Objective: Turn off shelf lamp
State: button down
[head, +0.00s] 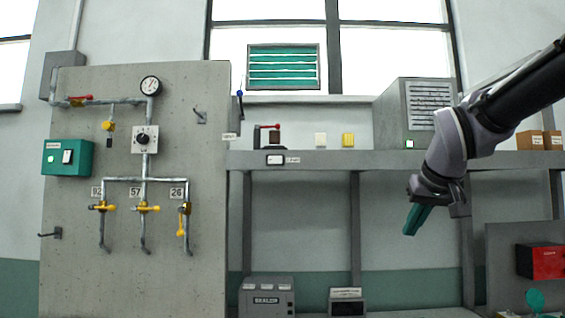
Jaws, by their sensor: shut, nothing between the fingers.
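My gripper (416,220) is at the right, in front of and below the grey shelf (350,163). Its teal fingers are shut and empty, pointing down and to the left, apart from everything. A small black-framed white switch plate (275,160) sits on the shelf's front edge at the left. A small label (293,160) beside it is too small to read. No lamp can be clearly made out, so whether it is lit cannot be told.
A pipe panel (75,220) with a teal switch box (68,157) stands left. A sealer box (266,294) is below.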

jog(key=w+a+r+n+t+y, duration=0.1)
jog(key=w+a+r+n+t, duration=0.2)
jog(key=w+r+n, duration=0.45)
jog(key=w+a+r+n+t, duration=0.2)
jog(key=w+r+n+t, duration=0.15)
jog(key=w, duration=0.65)
jog(key=w+a+r+n+y, duration=0.3)
jog(key=a+n+y, duration=0.1)
jog(key=a+n, duration=0.3)
jog(key=w+a+r+n+y, duration=0.2)
jog(key=a+n+y, duration=0.3)
jog(key=a+n, duration=0.3)
jog(key=shift+w+a+r+n+g, duration=0.3)
jog(key=shift+w+a+r+g, duration=0.2)
jog(key=shift+r, duration=0.25)
jog(key=shift+a, duration=0.1)
send_near(279, 162)
jog(key=x, duration=0.5)
jog(key=shift+s+a, duration=0.2)
jog(key=shift+a, duration=0.1)
jog(key=shift+w, duration=0.55)
